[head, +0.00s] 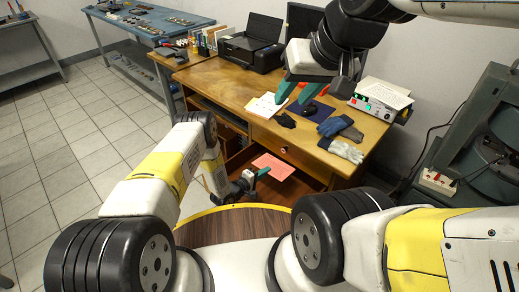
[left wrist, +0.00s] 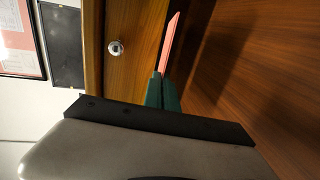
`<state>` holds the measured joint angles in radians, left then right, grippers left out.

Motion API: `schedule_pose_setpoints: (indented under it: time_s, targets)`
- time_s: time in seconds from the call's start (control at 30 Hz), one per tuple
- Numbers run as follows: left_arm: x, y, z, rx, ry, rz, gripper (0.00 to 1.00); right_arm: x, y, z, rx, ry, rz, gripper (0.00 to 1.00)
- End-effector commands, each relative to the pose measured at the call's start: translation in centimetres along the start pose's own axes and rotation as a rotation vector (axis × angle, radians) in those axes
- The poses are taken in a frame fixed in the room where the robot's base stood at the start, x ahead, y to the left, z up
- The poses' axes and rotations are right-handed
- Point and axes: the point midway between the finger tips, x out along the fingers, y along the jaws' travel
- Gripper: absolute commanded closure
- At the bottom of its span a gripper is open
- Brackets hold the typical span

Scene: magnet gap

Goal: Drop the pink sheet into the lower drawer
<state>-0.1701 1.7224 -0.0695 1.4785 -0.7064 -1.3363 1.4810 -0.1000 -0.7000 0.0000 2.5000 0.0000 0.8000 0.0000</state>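The pink sheet (head: 273,165) is in my left gripper (head: 263,172), in front of the desk. In the left wrist view the sheet (left wrist: 169,42) shows nearly edge-on, pinched between the teal fingers (left wrist: 162,92). In the head view the sheet overlaps the reddish-brown inside of the open lower drawer (head: 290,187), under the desk's knobbed drawer front (head: 272,143). I cannot tell how high the sheet is above the drawer bottom. My right gripper (head: 300,92) is over the desk top, its teal fingers apart, with nothing seen held.
The desk (head: 225,84) bears a printer (head: 252,45), dark blue and grey gloves (head: 335,125), a dark blue sheet and a box with lit buttons (head: 380,98). Tiled floor is clear at left.

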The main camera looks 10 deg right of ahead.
Motion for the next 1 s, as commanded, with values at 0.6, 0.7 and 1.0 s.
schedule_pose_setpoints:
  time_s: [0.6,0.7,1.0]
  targets:
    - [0.1,-0.4,0.0,0.000,0.000,0.000,0.73,0.0,0.0,0.0,0.000,0.000,0.000,0.64]
    - [0.1,-0.4,0.0,0.000,0.000,0.000,0.73,0.0,0.0,0.0,0.000,0.000,0.000,0.64]
    - [-0.4,2.1,-0.2,-0.001,0.002,0.003,0.73,0.0,0.0,0.0,0.000,0.000,0.000,0.64]
